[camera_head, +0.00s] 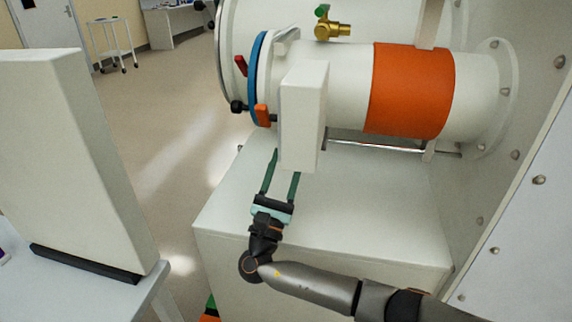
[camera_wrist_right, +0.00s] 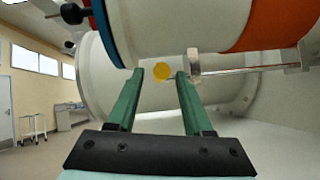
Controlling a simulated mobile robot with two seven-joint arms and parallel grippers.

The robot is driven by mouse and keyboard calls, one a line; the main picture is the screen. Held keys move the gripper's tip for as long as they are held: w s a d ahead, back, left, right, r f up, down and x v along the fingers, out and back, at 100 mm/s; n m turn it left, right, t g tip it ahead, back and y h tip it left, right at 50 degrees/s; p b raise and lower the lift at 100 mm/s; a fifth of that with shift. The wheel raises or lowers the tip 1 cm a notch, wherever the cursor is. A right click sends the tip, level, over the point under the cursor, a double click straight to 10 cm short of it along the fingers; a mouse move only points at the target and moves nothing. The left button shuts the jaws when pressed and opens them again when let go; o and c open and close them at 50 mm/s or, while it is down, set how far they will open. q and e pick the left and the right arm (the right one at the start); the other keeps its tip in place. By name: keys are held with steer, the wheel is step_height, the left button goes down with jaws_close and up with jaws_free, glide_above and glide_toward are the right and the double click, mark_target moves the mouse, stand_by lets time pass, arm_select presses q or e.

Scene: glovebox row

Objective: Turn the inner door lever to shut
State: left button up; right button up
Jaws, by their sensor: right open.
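A white antechamber cylinder (camera_head: 345,95) lies sideways in the head view, with a blue-rimmed door ring (camera_head: 257,75) at its left end. A red lever (camera_head: 240,66) and an orange handle piece (camera_head: 262,115) sit at that ring. I cannot tell which part is the inner door lever. My right gripper (camera_head: 284,164) is open and empty, below the cylinder, its fingers pointing up toward a white upright block (camera_head: 303,118). My left gripper is not in view.
An orange band (camera_head: 408,92) wraps the cylinder, and a brass valve (camera_head: 331,28) stands above. A metal rod (camera_head: 375,144) runs below. A white cabinet top (camera_head: 370,200) lies underneath, clear beside my arm. A white panel (camera_head: 75,165) stands at left. Open floor lies beyond.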

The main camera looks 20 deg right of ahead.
arm_select(q)
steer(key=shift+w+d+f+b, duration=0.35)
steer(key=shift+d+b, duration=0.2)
steer(key=shift+b, duration=0.4)
arm_select(e)
steer(key=v, duration=1.2)
steer(key=shift+f, duration=0.2)
steer(key=shift+s+a, duration=0.1)
steer(key=shift+s, duration=0.05)
